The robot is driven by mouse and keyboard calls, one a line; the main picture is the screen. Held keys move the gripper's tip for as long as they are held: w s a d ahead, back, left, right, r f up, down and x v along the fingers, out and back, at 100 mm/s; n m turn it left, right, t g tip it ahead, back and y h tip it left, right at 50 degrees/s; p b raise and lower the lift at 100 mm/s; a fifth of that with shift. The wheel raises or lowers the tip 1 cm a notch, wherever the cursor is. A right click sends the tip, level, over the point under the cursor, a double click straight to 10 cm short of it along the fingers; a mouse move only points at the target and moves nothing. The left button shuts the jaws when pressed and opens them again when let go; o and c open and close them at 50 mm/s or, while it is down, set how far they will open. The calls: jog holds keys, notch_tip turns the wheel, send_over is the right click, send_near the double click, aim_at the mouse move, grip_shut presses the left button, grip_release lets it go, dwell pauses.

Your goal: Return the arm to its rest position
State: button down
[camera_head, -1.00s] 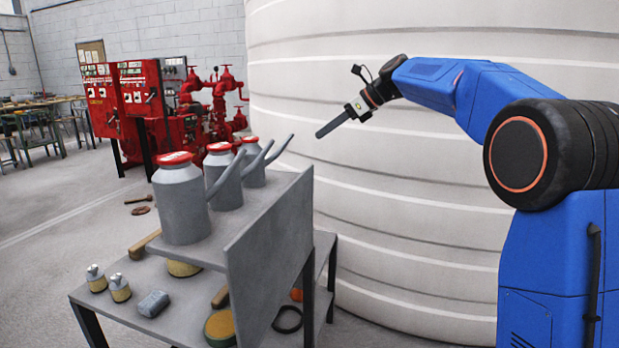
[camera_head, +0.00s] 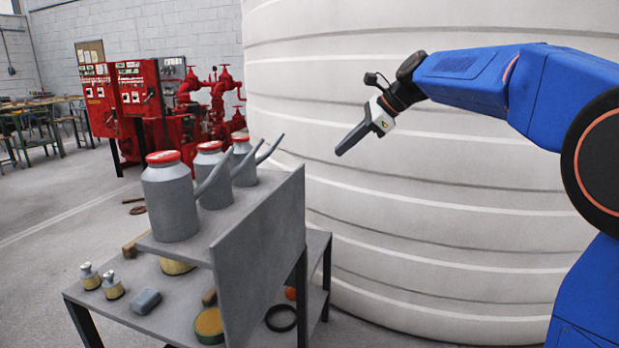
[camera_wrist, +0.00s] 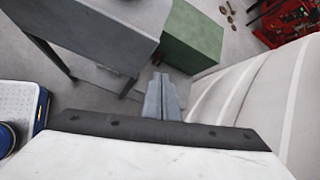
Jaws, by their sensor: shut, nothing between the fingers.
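My gripper (camera_head: 352,138) hangs in the air in front of the big pale tank, pointing down and to the left, at the end of my blue arm. Its fingers are together and hold nothing. In the wrist view the closed fingers (camera_wrist: 161,98) point at the floor between the grey stand and the tank. My gripper is above and to the right of the grey stand (camera_head: 262,240), apart from it. My arm is bent, with its forearm reaching in from the right.
Several grey oil cans with red lids, one of them the front can (camera_head: 170,202), stand on the stand's upper shelf. The white ribbed tank (camera_head: 430,215) fills the back right. A red pumpset (camera_head: 150,110) is at the back left. Open floor (camera_head: 60,220) lies left.

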jog(key=s+d+f+n+h, duration=0.2)
jog(key=s+d+f+n, duration=0.4)
jog(key=s, duration=0.8)
jog(key=s+d+f+n+h, duration=0.3)
jog(key=s+d+f+n, duration=0.3)
jog(key=s+f, duration=0.6)
jog(key=s+d+f+n+t+h, duration=0.1)
jog(key=s+d+f+n+h, duration=0.2)
jog(key=s, duration=1.2)
jog(key=d+f+n, duration=0.3)
jog(key=d+f, duration=0.1)
jog(key=f, duration=0.2)
jog(key=shift+s+d+f, duration=0.2)
jog(key=shift+s+d, duration=0.05)
jog(key=shift+s, duration=0.15)
